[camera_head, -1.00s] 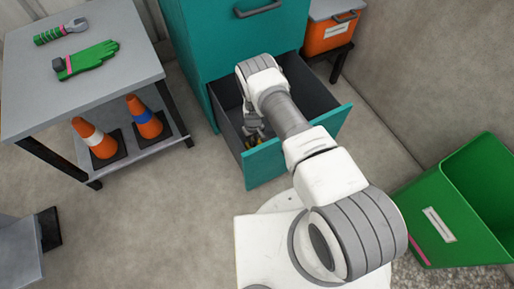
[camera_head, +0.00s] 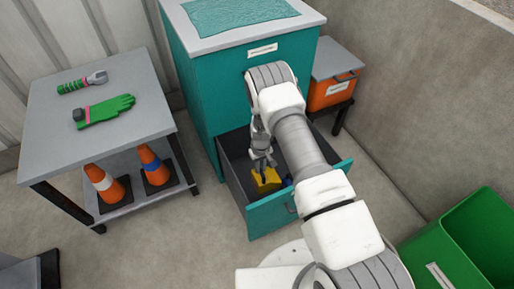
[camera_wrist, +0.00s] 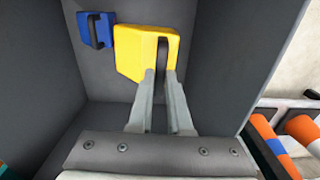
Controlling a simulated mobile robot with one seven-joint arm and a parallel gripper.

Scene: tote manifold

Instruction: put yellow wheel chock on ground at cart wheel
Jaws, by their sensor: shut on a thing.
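The yellow wheel chock (camera_head: 266,183) is inside the open teal drawer (camera_head: 270,218). My gripper (camera_head: 264,160) points down into the drawer and is shut on the chock's dark handle. In the wrist view the fingertips (camera_wrist: 160,72) pinch that handle, with the yellow chock body (camera_wrist: 135,52) beside and behind it. I cannot tell whether the chock is clear of the drawer floor. No cart wheel can be made out; a grey flat-topped thing (camera_head: 18,272) with a black corner shows only partly at the lower left.
A blue block (camera_wrist: 86,30) with a black handle lies in the drawer near the chock. A grey table (camera_head: 70,135) with orange cones (camera_head: 108,185) on its lower shelf stands left. A green bin (camera_head: 460,240) stands right. The floor at front left is clear.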

